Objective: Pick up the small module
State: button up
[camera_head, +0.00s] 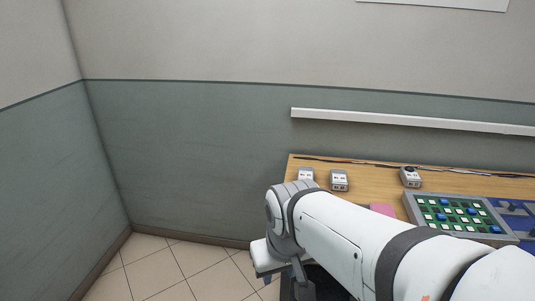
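My white arm crosses the lower right of the view and hides part of the table. Its wrist end bends down beyond the table's left edge. My gripper (300,282) shows only as a dark part at the bottom, apart from the modules. Its fingers cannot be made out.
A grey tray (409,203) with a grid of green, white and blue pieces sits right on the table (372,183). A blue part (517,208) lies beside it, a pink piece (382,209) left of it. Dark cables run along the back edge. Tiled floor (170,271) is clear at left.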

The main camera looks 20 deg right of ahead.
aim_at(339, 178)
jog(key=z, duration=0.2)
jog(key=i, duration=1)
jog(key=z, duration=0.75)
